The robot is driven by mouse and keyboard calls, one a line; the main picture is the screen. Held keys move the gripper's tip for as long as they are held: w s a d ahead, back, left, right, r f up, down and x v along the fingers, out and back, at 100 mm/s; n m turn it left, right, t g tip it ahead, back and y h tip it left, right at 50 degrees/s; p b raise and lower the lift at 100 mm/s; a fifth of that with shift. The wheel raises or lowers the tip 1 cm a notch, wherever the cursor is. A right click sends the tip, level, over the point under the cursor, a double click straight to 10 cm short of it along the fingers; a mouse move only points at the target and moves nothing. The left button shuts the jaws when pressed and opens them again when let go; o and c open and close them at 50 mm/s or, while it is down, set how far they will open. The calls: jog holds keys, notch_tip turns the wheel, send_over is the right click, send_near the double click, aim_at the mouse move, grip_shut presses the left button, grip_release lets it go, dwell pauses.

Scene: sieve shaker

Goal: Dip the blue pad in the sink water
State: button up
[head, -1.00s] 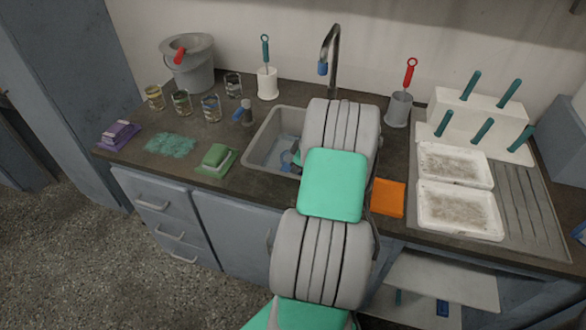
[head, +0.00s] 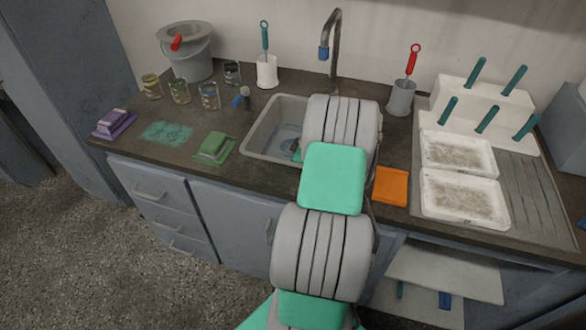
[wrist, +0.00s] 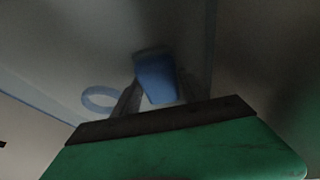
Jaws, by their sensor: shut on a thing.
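The blue pad (wrist: 157,78) is between the two fingers of my gripper (wrist: 160,84) in the wrist view, and the gripper is shut on it. The sink (head: 254,132) is a light grey basin in the dark counter. Bluish water (head: 285,138) shows at its bottom. In the head view my arm covers the right part of the sink and most of my gripper, and the pad cannot be made out. I cannot tell whether the pad touches the water.
A faucet (head: 331,50) rises behind the sink. A green block on a base (head: 213,147) and several glass jars stand left. An orange pad (head: 391,185) lies right of my arm. White trays (head: 463,200) and a rack with teal handles (head: 485,100) are further right.

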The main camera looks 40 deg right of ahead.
notch_tip(320, 180, up, 20)
jog(key=p, duration=1.2)
